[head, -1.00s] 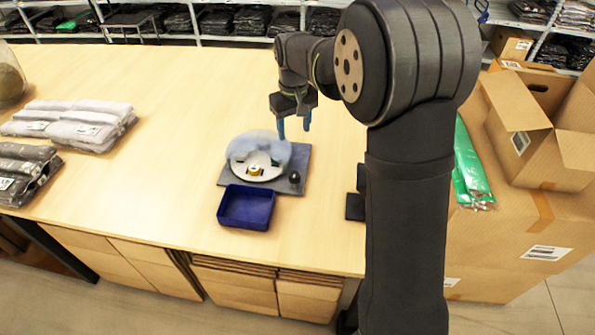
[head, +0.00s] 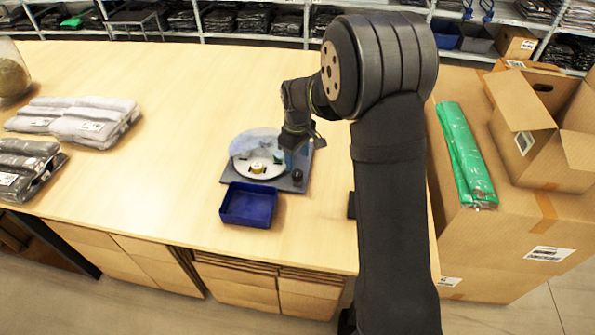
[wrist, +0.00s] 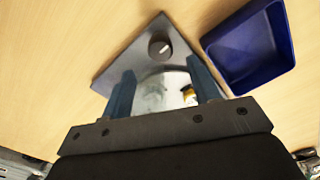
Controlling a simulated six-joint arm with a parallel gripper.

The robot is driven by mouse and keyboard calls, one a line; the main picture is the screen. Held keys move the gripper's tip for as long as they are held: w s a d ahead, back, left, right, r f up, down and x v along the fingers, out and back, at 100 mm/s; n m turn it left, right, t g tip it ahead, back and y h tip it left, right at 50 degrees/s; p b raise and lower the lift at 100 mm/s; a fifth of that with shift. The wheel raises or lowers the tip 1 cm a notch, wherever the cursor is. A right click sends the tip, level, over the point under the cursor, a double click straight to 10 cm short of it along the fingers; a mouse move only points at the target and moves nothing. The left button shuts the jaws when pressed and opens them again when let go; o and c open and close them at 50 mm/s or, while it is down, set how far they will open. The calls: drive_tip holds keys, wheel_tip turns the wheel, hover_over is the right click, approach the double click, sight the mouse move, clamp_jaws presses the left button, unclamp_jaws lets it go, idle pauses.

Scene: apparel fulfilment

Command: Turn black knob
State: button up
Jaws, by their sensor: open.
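The black knob (head: 297,176) stands on the right front corner of a grey base plate (head: 228,175). In the wrist view the knob (wrist: 160,48) is round with a light mark on top, and lies ahead of the fingertips. A round disc (head: 243,163) with a clear cover and a brass-coloured middle piece sits on the same plate. My gripper (wrist: 162,88) is open and empty. Its two blue fingers are over the plate, apart from the knob. In the head view my gripper (head: 297,158) is behind the knob, partly hidden by my wrist.
A blue open bin (head: 247,222) stands just in front of the plate; it also shows in the wrist view (wrist: 215,45). Bagged grey garments (head: 85,130) lie to the left. Cartons (head: 535,120) and a green package (head: 463,150) are to the right. The table behind the plate is clear.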

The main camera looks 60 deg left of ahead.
sight(297, 172)
wheel_tip(297, 172, down, 7)
drive_tip(key=shift+r, duration=0.1)
idle(0.3)
drive_tip(key=c, duration=1)
